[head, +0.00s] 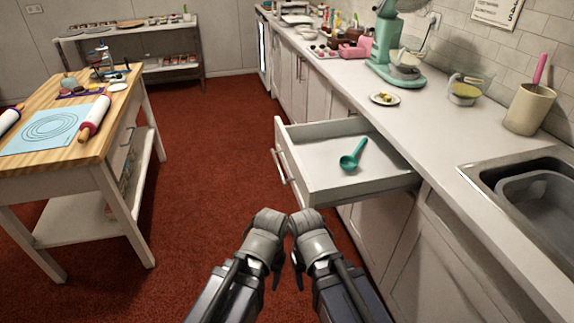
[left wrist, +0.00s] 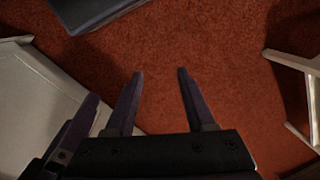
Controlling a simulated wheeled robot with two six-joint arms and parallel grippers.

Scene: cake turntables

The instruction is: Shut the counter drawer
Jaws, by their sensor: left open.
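The counter drawer (head: 318,185) is pulled out from the white cabinets below the countertop in the head view. Its front, with a metal bar handle (head: 280,166), faces left over the floor. A teal scoop (head: 353,156) lies inside it. My left gripper (head: 275,281) is low in front of me, nearer than the drawer and apart from it. In the left wrist view my left gripper (left wrist: 160,75) has its fingers apart with only red floor between them. My right gripper (head: 298,281) is close beside the left one, pointing down; its finger gap is hidden.
A wooden worktable (head: 70,165) with a blue mat and rolling pins stands at the left. A mixer (head: 392,50), a small plate (head: 385,98) and a utensil crock (head: 530,108) stand on the counter (head: 420,125). Red floor (head: 210,150) is clear between worktable and drawer.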

